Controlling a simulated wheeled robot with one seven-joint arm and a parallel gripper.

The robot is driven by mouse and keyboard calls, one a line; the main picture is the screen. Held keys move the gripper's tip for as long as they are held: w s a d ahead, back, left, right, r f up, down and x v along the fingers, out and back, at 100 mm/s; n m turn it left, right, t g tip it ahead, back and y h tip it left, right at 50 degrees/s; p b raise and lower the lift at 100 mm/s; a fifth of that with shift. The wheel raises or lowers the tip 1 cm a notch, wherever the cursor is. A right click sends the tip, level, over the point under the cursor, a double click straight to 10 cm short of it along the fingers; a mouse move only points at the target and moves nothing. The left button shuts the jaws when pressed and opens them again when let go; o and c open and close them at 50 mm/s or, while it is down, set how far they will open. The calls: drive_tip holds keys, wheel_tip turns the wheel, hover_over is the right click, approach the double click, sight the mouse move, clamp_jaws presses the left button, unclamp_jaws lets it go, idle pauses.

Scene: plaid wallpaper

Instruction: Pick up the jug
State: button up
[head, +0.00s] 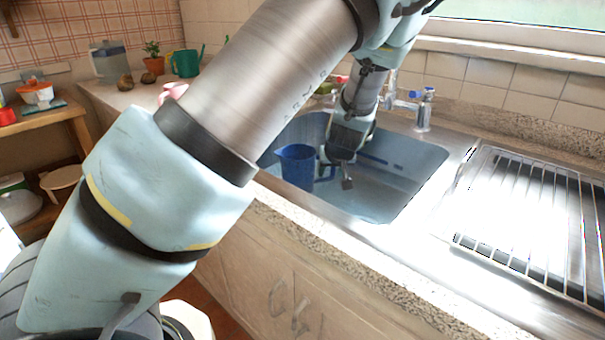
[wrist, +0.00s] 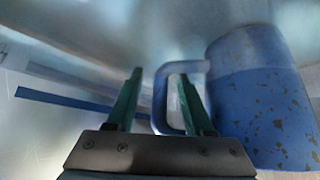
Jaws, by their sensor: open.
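The blue jug (head: 296,166) stands in the sink basin, left of my gripper (head: 334,178) in the head view. In the wrist view the speckled blue jug (wrist: 262,105) fills the right side, with its handle pointing left. My gripper (wrist: 159,80) is open there. The outer bar of the handle (wrist: 160,100) shows between the two green fingers. The right finger appears within the handle loop. I cannot tell whether either finger touches the handle.
The sink basin (head: 405,160) has walls close around my gripper. A tap (head: 424,110) stands behind it. A wire rack (head: 535,215) lies on the drainer at right. A clear pitcher (head: 108,62), a potted plant (head: 153,64) and a green watering can (head: 185,63) stand on the left counter.

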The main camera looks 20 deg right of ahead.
clamp_jaws()
idle(0.4)
idle(1.0)
